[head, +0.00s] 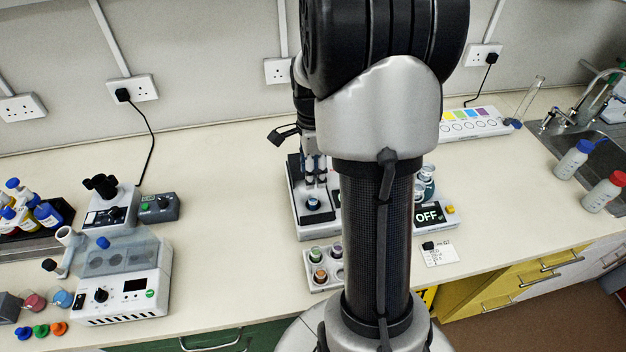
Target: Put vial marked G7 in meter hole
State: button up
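My gripper (316,181) points down over a white device with a dark top (294,190), behind my arm's left side. A small round part with a blue ring (313,202) shows on that device just below the fingertips. I cannot tell whether it is a vial or a hole, or whether the fingers touch it. A white rack (311,284) in front of it holds several small vials, including an orange-topped one (320,276). No G7 mark is readable. A unit with an OFF display (429,215) stands to the right, partly hidden by my arm.
My arm hides the middle of the bench. A small labelled card (439,253) lies at the front right. Boxy instruments (125,285) and bottles (35,213) crowd the left. A strip with coloured squares (474,123) and a sink (575,140) are at the right. Bench left of the rack is clear.

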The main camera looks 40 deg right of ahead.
jog(key=s+a+r+n+t, duration=0.2)
jog(key=s+a+r+n, duration=0.2)
jog(key=a+r+n, duration=0.9)
jog(key=s+a+r+n+t, duration=0.2)
jog(key=s+a+n, duration=0.8)
jog(key=n, duration=0.1)
jog(key=shift+s+a+t, duration=0.3)
jog(key=shift+s, duration=0.05)
jog(key=shift+f, duration=0.1)
